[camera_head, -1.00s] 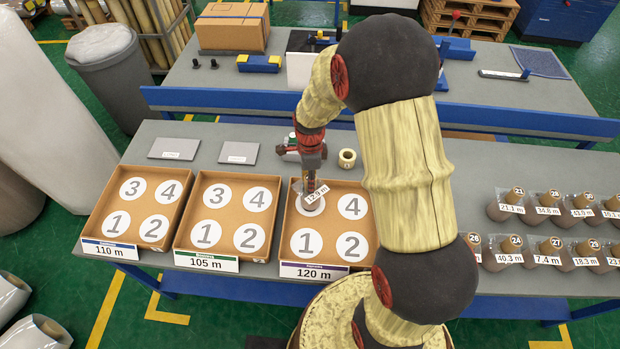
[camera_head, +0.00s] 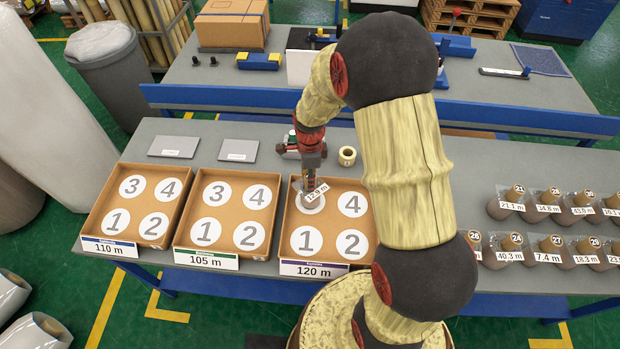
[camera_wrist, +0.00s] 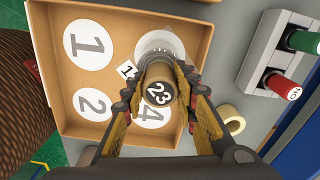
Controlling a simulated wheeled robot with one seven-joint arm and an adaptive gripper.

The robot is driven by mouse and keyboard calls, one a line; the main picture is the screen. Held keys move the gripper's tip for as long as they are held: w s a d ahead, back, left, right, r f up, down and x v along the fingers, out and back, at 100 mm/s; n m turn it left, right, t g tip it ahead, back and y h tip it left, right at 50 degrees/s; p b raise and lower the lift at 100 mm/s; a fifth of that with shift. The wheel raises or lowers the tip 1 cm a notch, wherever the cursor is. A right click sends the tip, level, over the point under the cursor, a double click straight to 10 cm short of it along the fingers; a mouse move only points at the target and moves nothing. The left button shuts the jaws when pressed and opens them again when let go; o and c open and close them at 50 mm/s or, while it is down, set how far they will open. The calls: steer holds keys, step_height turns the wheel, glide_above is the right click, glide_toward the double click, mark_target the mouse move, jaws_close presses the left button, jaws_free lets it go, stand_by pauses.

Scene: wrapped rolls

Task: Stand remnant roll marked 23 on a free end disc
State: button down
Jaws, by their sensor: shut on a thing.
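The remnant roll marked 23 (camera_wrist: 158,88) is between the fingers of my gripper (camera_wrist: 160,100) in the wrist view, its numbered end facing the camera. In the head view its 12.9 m tag (camera_head: 317,191) shows at my gripper (camera_head: 310,180), over the far-left disc of the 120 m tray (camera_head: 286,235). A clear wrapped base (camera_wrist: 160,46) lies over that disc. Whether the roll touches the disc is unclear. Discs 1 (camera_head: 306,240), 2 (camera_head: 352,244) and 4 (camera_head: 352,204) in this tray are bare.
The 105 m tray (camera_head: 182,232) and 110 m tray (camera_head: 92,218) stand left, their discs bare. Several wrapped rolls (camera_head: 505,205) stand at the right. A tape roll (camera_head: 347,156) and a red and green button box (camera_wrist: 272,65) are behind the tray.

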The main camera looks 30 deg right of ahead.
steer(key=shift+f, duration=0.2)
steer(key=c, duration=1.3)
jaws_free()
step_height(320, 180, up, 12)
